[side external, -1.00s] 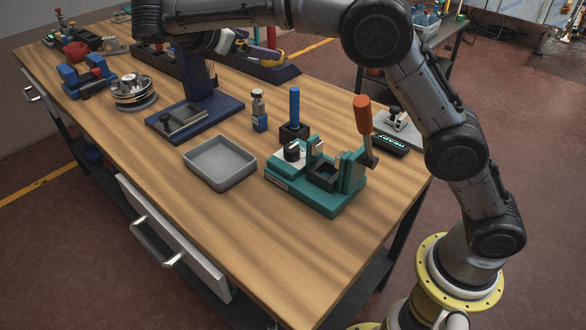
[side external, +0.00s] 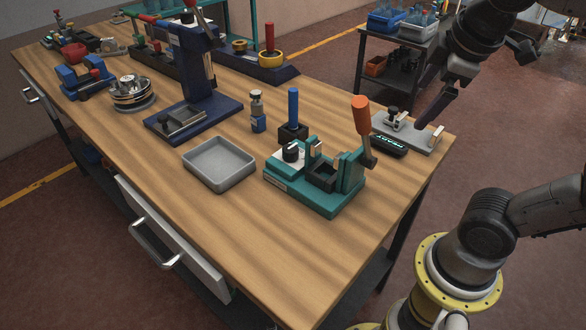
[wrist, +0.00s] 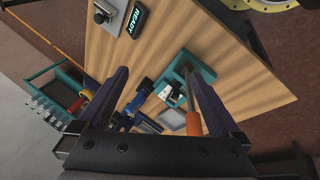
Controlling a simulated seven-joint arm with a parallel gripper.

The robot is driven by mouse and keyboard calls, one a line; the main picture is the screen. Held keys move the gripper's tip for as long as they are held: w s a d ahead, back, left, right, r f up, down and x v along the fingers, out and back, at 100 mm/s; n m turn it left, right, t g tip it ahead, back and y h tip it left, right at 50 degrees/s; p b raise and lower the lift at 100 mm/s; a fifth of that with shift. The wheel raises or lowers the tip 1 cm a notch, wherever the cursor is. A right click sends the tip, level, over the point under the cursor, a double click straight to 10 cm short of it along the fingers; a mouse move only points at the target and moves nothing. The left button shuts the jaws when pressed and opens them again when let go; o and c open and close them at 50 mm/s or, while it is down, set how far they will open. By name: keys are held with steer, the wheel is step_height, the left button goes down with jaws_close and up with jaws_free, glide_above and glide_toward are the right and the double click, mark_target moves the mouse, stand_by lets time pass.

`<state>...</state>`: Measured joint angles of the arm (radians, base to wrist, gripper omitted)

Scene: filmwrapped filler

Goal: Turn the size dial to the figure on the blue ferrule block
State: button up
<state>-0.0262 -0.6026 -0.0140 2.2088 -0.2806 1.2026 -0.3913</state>
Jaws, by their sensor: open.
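A teal crimping tool (side external: 315,195) stands near the table's right end, with an orange-handled lever (side external: 361,115). Its black dial knob (side external: 291,152) sits on a white plate at its left; the knob's setting is too small to read. A small blue block (side external: 258,124) with a grey bottle-like top stands behind and left of it; no figure is legible, and I cannot tell if it is the ferrule block. My gripper (side external: 474,93) is open and empty at the upper right, away from the dial. In the wrist view my gripper (wrist: 158,72) has its fingers wide apart.
A black holder with a blue rod (side external: 293,115) stands just behind the tool. A black READY display (side external: 388,144) and a grey plate fixture (side external: 415,130) lie to its right. A grey tray (side external: 219,165) sits left. The front wood is clear.

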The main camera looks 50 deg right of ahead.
steer(key=s+a+f+m+t+y, duration=0.1)
steer(key=s+a+f+m+y, duration=0.1)
steer(key=f, duration=0.5)
steer(key=a+m+y, duration=0.1)
steer(key=a+m, duration=0.1)
steer(key=a, duration=0.1)
steer(key=shift+f+m, duration=0.3)
steer(key=shift+w+a+r+m+t, duration=0.1)
steer(key=shift+w+r+m+t, duration=0.1)
steer(key=shift+r, duration=0.25)
steer(key=shift+w+r+m+t, duration=0.1)
steer(key=shift+r+m+t, duration=0.1)
steer(key=shift+r, duration=0.2)
steer(key=c, duration=0.4)
steer(key=shift+o, duration=0.2)
step_height(320, 180, up, 14)
steer(key=n+g, duration=0.6)
steer(key=n, duration=0.7)
glide_above(292, 148)
step_height(292, 148, down, 12)
step_height(292, 148, down, 13)
steer(key=shift+f, duration=0.1)
